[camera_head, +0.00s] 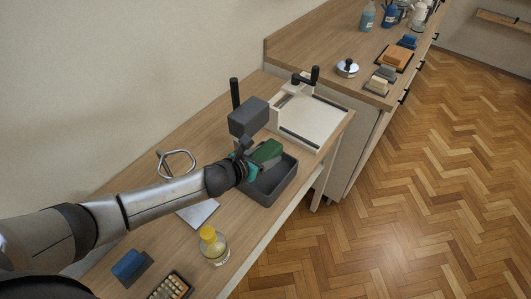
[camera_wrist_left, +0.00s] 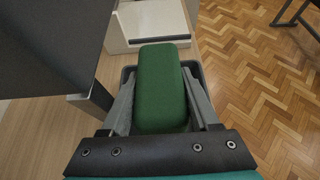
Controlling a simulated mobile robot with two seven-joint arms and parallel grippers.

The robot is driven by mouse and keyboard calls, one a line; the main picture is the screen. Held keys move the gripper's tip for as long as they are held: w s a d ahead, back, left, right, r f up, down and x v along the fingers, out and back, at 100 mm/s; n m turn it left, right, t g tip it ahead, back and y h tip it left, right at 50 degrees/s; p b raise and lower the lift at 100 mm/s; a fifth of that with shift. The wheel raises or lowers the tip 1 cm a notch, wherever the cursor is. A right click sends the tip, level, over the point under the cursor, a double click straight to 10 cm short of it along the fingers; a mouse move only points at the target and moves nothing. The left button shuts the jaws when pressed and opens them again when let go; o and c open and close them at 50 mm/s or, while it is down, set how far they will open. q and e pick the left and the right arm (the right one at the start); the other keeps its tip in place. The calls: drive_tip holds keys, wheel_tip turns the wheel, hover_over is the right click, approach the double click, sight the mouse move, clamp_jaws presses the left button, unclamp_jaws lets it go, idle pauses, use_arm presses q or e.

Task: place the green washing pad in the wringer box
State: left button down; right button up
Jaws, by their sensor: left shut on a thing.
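The green washing pad (camera_head: 268,150) is held in my left gripper (camera_head: 262,159), over the wringer box (camera_head: 272,199), an open dark grey bin on the wooden bench. In the left wrist view the pad (camera_wrist_left: 162,85) lies between the two grey fingers (camera_wrist_left: 162,103), which are shut on its sides. The rim of the box (camera_wrist_left: 196,68) shows around and beyond the pad. I cannot tell how far the pad is above the box floor. My right gripper is not in view.
A dark grey block (camera_head: 249,117) stands close behind the gripper and fills the upper left of the wrist view. A white board with a clamp (camera_head: 310,118) lies beyond the box. A yellow-capped bottle (camera_head: 213,246) and blue block (camera_head: 128,264) stand nearer.

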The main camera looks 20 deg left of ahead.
sight(266, 174)
use_arm(q)
drive_tip(key=shift+f+b, duration=1.95)
drive_tip(key=shift+f, duration=0.9)
drive_tip(key=shift+f+b, duration=0.1)
drive_tip(key=shift+b, duration=0.6)
drive_tip(key=shift+t, duration=0.3)
drive_tip(key=shift+b, duration=0.35)
drive_tip(key=shift+s, duration=0.1)
drive_tip(key=shift+a+b, duration=0.1)
drive_tip(key=shift+b, duration=0.6)
